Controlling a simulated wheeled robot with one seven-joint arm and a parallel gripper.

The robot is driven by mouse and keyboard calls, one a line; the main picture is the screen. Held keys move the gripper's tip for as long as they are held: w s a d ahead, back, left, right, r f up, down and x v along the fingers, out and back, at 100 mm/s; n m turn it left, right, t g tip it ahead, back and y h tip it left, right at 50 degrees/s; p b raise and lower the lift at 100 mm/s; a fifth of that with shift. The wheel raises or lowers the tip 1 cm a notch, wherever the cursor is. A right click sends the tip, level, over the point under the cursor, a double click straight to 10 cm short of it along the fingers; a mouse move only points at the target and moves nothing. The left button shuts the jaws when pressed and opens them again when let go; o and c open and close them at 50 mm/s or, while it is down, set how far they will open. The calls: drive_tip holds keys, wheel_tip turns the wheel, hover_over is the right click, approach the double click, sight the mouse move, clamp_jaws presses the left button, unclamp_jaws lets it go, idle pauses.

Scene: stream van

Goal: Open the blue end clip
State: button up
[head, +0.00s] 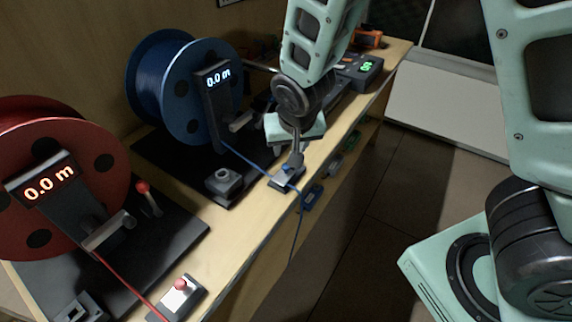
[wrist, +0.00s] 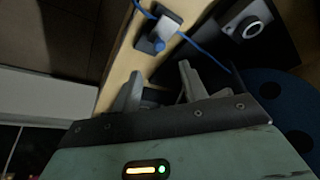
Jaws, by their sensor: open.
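The blue end clip (head: 287,180) is a small grey plate with a blue knob at the front edge of the wooden bench. It also shows in the wrist view (wrist: 166,28), its blue knob facing my fingers. A blue line runs to the clip from the blue reel (head: 172,92) and hangs over the bench edge. I cannot tell whether the clip's jaw is shut. My gripper (head: 287,158) is open and empty, just above the clip. In the wrist view its fingers (wrist: 160,72) are apart, with the knob beyond the gap between their tips, not visibly touched.
A red end clip (head: 187,299) and a red reel (head: 60,180) stand at the left. A dark block with a round grey socket (head: 223,180) is left of the blue clip. A meter with a green display (head: 362,70) is behind my arm. The floor aisle right of the bench is clear.

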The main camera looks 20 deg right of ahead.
sight(286, 166)
drive_tip(key=x, duration=0.9)
drive_tip(key=shift+w+f, duration=0.1)
drive_tip(key=shift+f, duration=0.3)
